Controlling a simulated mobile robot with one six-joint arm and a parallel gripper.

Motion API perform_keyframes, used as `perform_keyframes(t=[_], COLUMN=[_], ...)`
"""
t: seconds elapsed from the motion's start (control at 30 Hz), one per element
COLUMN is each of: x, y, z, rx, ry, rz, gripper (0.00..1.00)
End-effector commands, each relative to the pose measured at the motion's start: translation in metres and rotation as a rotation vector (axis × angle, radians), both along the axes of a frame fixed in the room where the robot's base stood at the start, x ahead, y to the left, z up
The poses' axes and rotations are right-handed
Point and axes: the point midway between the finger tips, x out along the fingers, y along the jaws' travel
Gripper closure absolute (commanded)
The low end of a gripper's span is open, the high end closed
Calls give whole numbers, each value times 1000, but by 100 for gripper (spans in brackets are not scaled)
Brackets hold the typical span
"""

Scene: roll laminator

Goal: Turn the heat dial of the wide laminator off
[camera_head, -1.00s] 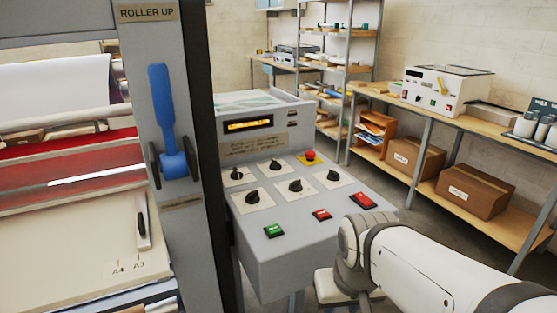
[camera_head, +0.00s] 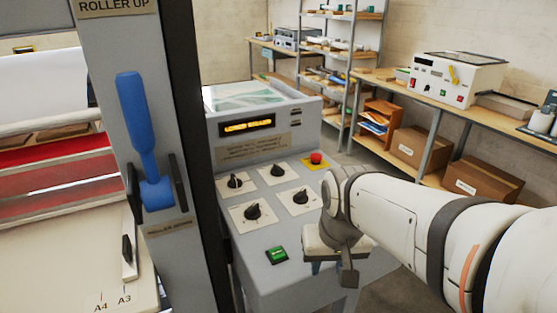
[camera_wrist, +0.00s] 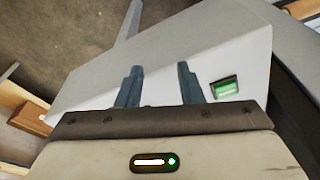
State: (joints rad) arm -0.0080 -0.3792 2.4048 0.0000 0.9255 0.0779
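The wide laminator's grey control console (camera_head: 240,255) has several black rotary dials on white plates: back left (camera_head: 235,181), back right (camera_head: 277,171), front left (camera_head: 253,212) and front right (camera_head: 300,197). Their labels are too small to read, so I cannot tell which is the heat dial. A green switch (camera_head: 277,255) sits at the front; it also shows in the wrist view (camera_wrist: 225,89). My gripper (camera_wrist: 158,82) is open and empty, its two fingers apart above the console. In the head view it is right of the green switch, apart from the dials.
A red emergency button (camera_head: 316,158) stands on a yellow plate at the back right of the console. A lit display (camera_head: 247,125) is behind the dials. A blue roller lever (camera_head: 140,130) is on the grey post at left. A small laminator (camera_head: 455,78) stands on the right bench.

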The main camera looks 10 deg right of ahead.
Motion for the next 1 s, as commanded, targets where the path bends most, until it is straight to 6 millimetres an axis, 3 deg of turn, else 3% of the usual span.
perform_keyframes(t=[0.03,0.2,0.33,0.5,0.7,0.87,1.0], x=[19,91,148,207,242,249,248], y=[0,1,2,4,5,5,5], z=[25,60,75,80,75,65,45], rx=[8,34,49,59,62,62,61], ry=[16,72,112,156,181,187,189], rz=[-38,-223,-369,-530,-636,-659,-659], gripper=[66,66,66,66,66,66,66])
